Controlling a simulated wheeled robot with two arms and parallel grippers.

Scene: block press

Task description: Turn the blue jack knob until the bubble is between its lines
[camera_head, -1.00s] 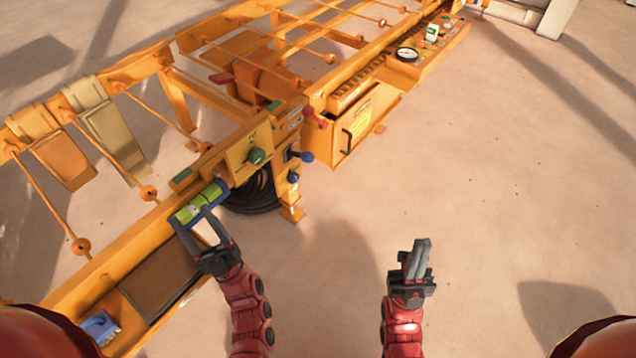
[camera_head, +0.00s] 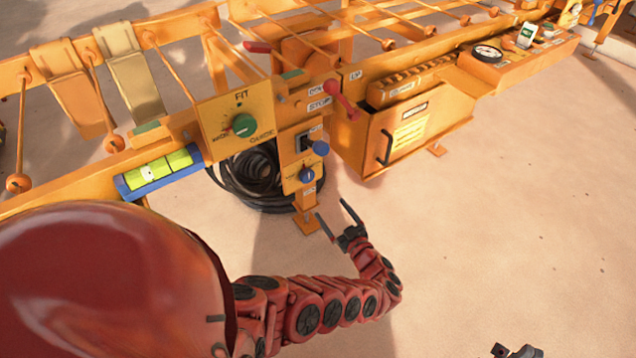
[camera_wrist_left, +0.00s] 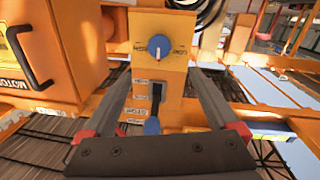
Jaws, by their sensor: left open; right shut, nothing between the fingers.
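The blue jack knob (camera_head: 306,175) sits low on the orange post panel, with a white pointer mark; it also shows near the top of the left wrist view (camera_wrist_left: 159,47). My left gripper (camera_head: 331,207) is open and empty, just short of the knob, with its fingers (camera_wrist_left: 161,75) spread to either side in the wrist view. The level vial (camera_head: 160,171) is yellow-green in a blue frame on the rail. A small pale bubble (camera_head: 148,174) seems left of its middle; its place against the lines is too small to tell. My right gripper (camera_head: 513,351) is shut at the bottom edge.
A blue ball-ended lever (camera_head: 320,148) is close above the knob. A green knob (camera_head: 243,125) is on the yellow panel to the left. A red handle (camera_head: 341,100) and an orange box (camera_head: 410,130) stand to the right. A coiled black hose (camera_head: 250,180) lies behind the post.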

